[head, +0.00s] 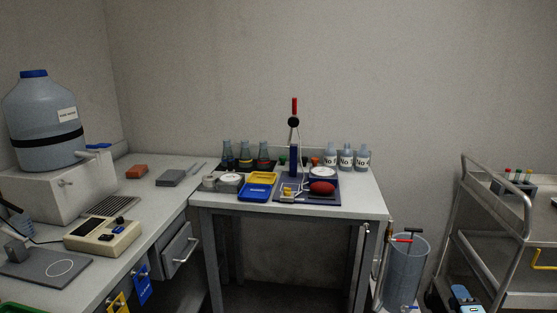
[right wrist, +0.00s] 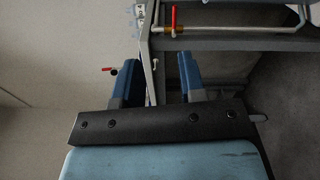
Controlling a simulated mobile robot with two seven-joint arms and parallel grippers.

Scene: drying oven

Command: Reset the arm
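My right gripper (right wrist: 160,63) shows in the right wrist view with its two blue fingers well apart and nothing between them. In the head view a blue and black part of the right gripper (head: 465,298) shows low at the right, in front of the metal cart. It is clear of the white table, and most of the arm is out of frame. My left gripper is not in either view.
The white table (head: 350,203) holds flasks, bottles, trays and a stand. A clear cylinder (head: 408,265) stands right of it. A metal cart (head: 530,240) is at the right edge. A side counter (head: 160,210) with a large water jug (head: 42,110) is left.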

